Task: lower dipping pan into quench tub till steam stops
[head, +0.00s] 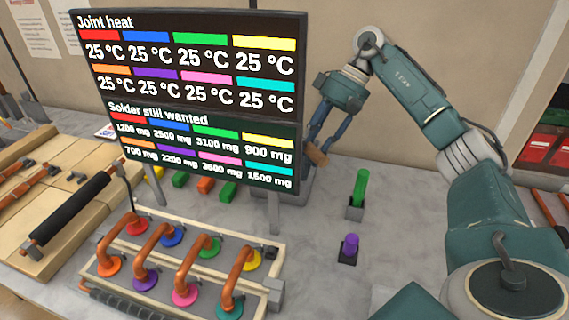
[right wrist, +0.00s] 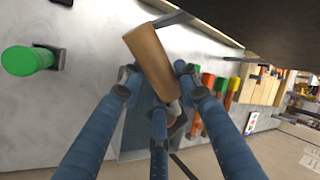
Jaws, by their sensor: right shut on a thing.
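My right gripper (head: 322,130) reaches down behind the right edge of the display board. It is shut on a brown wooden handle (head: 317,154), which also shows between the blue fingers in the right wrist view (right wrist: 148,58). The handle looks like that of the dipping pan; the pan itself is mostly hidden by the fingers and the board. A grey tub (head: 298,186), seemingly the quench tub, stands below the gripper, partly behind the board. Whether the pan is inside it I cannot tell. I see no steam. My left gripper is not in view.
The display board (head: 196,92) stands close to the gripper on posts. A green cylinder (head: 360,187) and a purple one (head: 350,246) stand in holders to the right. In front is a rack with copper pipes (head: 150,238) on coloured discs. Grey bench around the cylinders is clear.

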